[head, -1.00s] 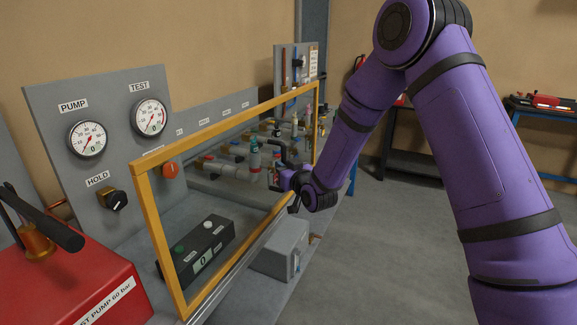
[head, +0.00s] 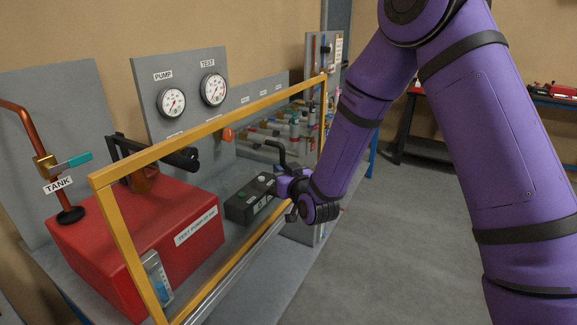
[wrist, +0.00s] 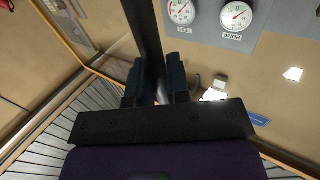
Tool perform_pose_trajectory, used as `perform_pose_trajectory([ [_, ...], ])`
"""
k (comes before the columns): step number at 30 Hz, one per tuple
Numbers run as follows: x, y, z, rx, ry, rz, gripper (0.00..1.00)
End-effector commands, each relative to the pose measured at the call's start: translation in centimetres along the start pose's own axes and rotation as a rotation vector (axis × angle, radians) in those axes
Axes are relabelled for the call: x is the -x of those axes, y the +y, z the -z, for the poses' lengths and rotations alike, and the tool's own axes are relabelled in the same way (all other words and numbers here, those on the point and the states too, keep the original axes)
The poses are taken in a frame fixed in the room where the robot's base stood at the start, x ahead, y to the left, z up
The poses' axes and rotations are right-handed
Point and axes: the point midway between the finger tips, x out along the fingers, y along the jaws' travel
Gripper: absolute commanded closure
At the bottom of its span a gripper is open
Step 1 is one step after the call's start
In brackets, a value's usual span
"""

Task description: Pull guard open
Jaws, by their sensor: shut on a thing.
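The guard is a clear panel in a yellow frame (head: 208,127), standing upright along the front of the bench. Its left end is in front of the red test pump (head: 150,215). My gripper (head: 284,178) is at the guard's dark handle (head: 279,150), near the frame's right part. In the wrist view, the two fingers (wrist: 158,84) are shut on the dark handle bar (wrist: 146,30), which runs between them. The lower part of the handle is hidden by my gripper in the head view.
Behind the guard are two gauges (head: 213,90), a black button box (head: 250,197) and several pipes with valves. A copper pipe with a teal lever (head: 73,161) stands at the left. Clear floor (head: 400,240) lies to the right of the bench.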

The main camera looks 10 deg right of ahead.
Motion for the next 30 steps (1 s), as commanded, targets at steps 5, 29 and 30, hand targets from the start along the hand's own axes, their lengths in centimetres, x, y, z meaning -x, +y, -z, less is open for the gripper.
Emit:
perform_pose_trajectory([
  [5,0.8,-1.2,0.0,0.0,-0.001,0.0,1.0],
  [29,1.1,-1.6,0.0,0.0,0.001,0.0,0.59],
  [30,1.1,-1.6,0.0,0.0,0.001,0.0,0.59],
])
